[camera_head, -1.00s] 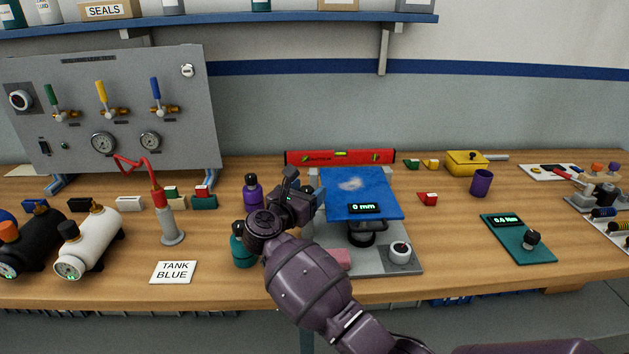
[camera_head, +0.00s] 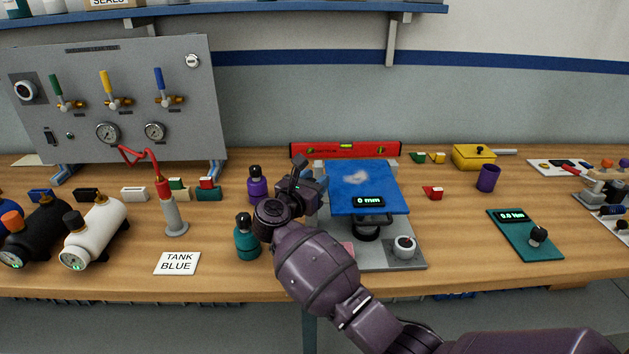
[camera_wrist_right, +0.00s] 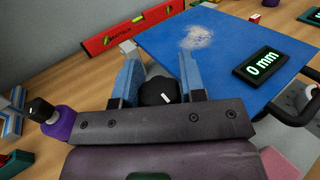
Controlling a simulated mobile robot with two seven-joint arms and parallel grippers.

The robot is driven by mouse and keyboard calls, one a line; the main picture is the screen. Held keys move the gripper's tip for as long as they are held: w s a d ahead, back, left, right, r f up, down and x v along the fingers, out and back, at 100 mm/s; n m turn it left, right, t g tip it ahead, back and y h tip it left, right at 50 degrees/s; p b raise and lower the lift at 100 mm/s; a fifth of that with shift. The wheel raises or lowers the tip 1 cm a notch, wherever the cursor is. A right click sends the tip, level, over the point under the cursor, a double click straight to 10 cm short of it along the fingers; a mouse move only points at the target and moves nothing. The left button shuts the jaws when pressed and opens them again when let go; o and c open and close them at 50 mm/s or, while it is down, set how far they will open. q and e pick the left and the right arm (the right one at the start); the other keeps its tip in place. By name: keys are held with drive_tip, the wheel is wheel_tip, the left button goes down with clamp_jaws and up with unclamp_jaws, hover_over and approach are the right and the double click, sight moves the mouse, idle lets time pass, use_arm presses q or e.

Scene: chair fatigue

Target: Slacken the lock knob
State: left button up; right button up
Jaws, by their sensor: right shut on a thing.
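A black knob with a white mark (camera_wrist_right: 160,92) sits between the blue fingers of my right gripper (camera_wrist_right: 160,72) in the right wrist view. It appears to be the lock knob, and my right gripper is shut on it. It is beside the left edge of a blue lift platform (camera_wrist_right: 215,50), whose display reads 0 mm. In the head view my right gripper (camera_head: 318,198) is at the platform's left side, and my wrist hides the knob there. The blue platform (camera_head: 378,180) stands over a grey base plate (camera_head: 385,258). My left gripper is not in view.
A teal bottle (camera_head: 247,240) and a purple bottle (camera_head: 257,187) stand just left of my right wrist. A white knob (camera_head: 404,247) is on the base plate's front right. A red level (camera_head: 345,150) lies behind the platform. A teal readout board (camera_head: 525,235) lies right.

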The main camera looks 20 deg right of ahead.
drive_tip(key=shift+n+t+y, duration=0.8)
drive_tip(key=shift+t+y, duration=0.1)
drive_tip(key=shift+a+r+n+t+y+p, duration=0.1)
drive_tip(key=shift+n+t+y+p, duration=0.25)
drive_tip(key=shift+n+t+y, duration=0.4)
drive_tip(key=n+t+y+p, duration=0.1)
drive_tip(key=n+y+p, duration=0.1)
drive_tip(key=y+p, duration=0.1)
drive_tip(key=n+t+y+p, duration=0.1)
drive_tip(key=n+y+p, duration=0.1)
drive_tip(key=y+p, duration=0.1)
drive_tip(key=shift+w+a+r+n+t+y+p, duration=0.15)
drive_tip(key=shift+w+a+n+t+y+p, duration=0.1)
drive_tip(key=shift+t+y+p, duration=0.1)
drive_tip(key=shift+n+y+p, duration=0.3)
drive_tip(key=shift+y+p, duration=0.15)
drive_tip(key=shift+y, duration=0.05)
drive_tip(key=shift+n+y+p, duration=0.35)
drive_tip(key=shift+n+y, duration=0.05)
drive_tip(key=shift+y, duration=0.1)
drive_tip(key=shift+a+f+n+y+p, duration=0.2)
drive_tip(key=shift+n+y+p, duration=0.4)
drive_tip(key=shift+y, duration=0.5)
drive_tip(key=shift+n+y, duration=0.3)
drive_tip(key=shift+y, duration=0.1)
drive_tip(key=shift+a, duration=0.1)
